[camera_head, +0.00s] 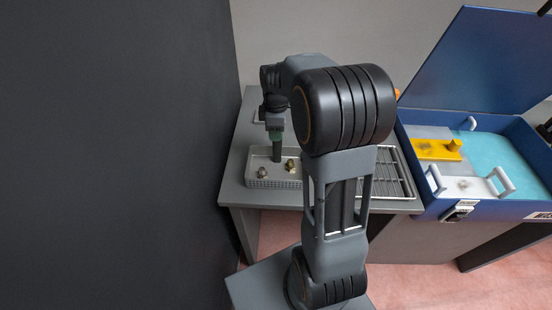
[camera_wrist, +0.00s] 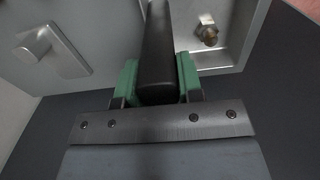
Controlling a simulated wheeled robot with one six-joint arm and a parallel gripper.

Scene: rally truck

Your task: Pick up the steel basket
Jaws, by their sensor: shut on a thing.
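The steel basket (camera_head: 262,183) is a shallow light-grey tray with perforated sides at the front left of the grey bench. Two small brass-coloured fittings (camera_head: 291,165) lie in it; one hex fitting also shows in the wrist view (camera_wrist: 207,31). My gripper (camera_head: 275,136) is above the basket, pointing down. In the wrist view its green-padded jaws (camera_wrist: 160,82) are shut on a thick black post (camera_wrist: 159,40). The post (camera_head: 277,153) reaches down into the basket. I cannot see clearly whether it joins the basket floor. The basket appears to rest on the bench.
A wire rack (camera_head: 393,175) lies right of the basket, partly behind my arm. An open blue case (camera_head: 470,208) with yellow and white blocks stands farther right. A dark wall (camera_head: 120,150) is close on the left. A grey block (camera_wrist: 52,50) shows in the wrist view.

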